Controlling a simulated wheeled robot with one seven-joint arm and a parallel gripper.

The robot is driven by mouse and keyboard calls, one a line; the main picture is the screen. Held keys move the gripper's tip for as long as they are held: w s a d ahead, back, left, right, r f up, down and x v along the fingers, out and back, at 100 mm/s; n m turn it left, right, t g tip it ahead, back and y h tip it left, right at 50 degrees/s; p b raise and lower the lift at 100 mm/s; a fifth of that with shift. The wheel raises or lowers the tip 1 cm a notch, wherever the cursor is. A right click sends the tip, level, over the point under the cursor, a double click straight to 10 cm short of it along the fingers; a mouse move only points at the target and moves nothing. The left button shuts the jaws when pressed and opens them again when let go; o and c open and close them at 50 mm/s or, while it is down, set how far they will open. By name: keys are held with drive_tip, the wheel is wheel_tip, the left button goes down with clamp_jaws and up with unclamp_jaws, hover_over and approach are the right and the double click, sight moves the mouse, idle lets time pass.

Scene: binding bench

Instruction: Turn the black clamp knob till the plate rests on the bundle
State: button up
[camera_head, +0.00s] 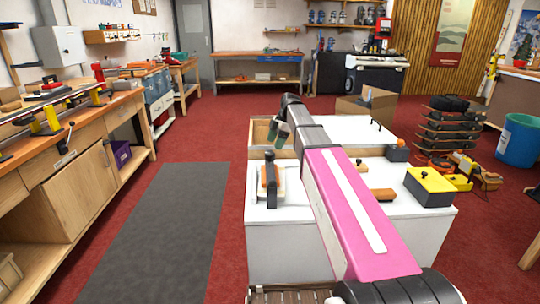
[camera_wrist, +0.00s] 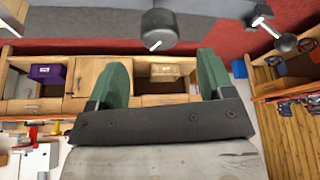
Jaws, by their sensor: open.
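The clamp (camera_head: 269,176) stands at the near left of the white bench, with a dark upright part and an orange-brown piece at its side. The black clamp knob (camera_head: 269,156) appears to be its dark top. In the wrist view, which looks upside down, a dark round knob (camera_wrist: 172,22) with a pale mark shows just beyond the gap between my fingers. My gripper (camera_head: 281,134) is above and slightly behind the clamp in the head view. Its green fingers (camera_wrist: 163,60) are open and empty, apart from the knob. Plate and bundle are too small to tell apart.
A second dark knob with a rod (camera_wrist: 286,43) shows in the wrist view. My arm hides the bench's middle.

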sight(270, 153)
drive_tip(key=x, duration=0.6)
drive_tip(key=shift+a+f, duration=0.1)
drive_tip(key=shift+f, duration=0.25)
drive_tip(key=c, duration=0.9)
